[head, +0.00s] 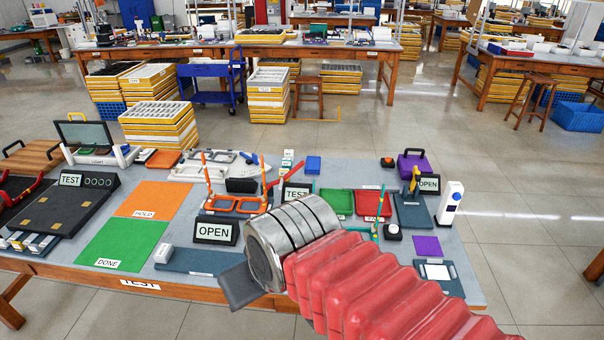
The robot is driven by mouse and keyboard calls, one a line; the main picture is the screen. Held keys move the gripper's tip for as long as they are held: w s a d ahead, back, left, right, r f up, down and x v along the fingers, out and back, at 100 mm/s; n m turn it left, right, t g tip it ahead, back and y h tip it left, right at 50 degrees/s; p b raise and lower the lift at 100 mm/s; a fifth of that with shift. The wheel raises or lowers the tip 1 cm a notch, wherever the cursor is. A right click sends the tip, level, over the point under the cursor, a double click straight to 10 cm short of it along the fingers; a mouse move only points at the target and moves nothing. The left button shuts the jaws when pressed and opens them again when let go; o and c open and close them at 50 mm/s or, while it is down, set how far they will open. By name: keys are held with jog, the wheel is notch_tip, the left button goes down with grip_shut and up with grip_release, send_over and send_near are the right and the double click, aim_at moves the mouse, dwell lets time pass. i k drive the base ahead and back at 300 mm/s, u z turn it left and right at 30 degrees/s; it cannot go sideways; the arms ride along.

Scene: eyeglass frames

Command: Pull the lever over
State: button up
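A short yellow upright piece (414,181), which looks like a lever, stands on a dark blue plate (412,216) at the table's right, beside a small OPEN sign (429,184). I cannot tell for sure that it is the task's lever. My gripper (240,288) shows as a dark flat part below the metal collar of my red-sleeved arm, at the table's front edge. It is well left of and nearer than the yellow piece. Its fingers are mostly hidden by the collar, and no held object shows.
Orange eyeglass frames (237,205) with upright temples stand behind a larger OPEN sign (215,232). Green (343,202) and red (373,204) trays, a TEST sign (297,193) and a white bottle (449,203) stand nearby. Orange HOLD and green DONE mats (124,245) lie clear at left.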

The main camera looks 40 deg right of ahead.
aim_at(279, 181)
jog(key=u, duration=0.05)
jog(key=i, duration=1)
jog(key=z, duration=0.05)
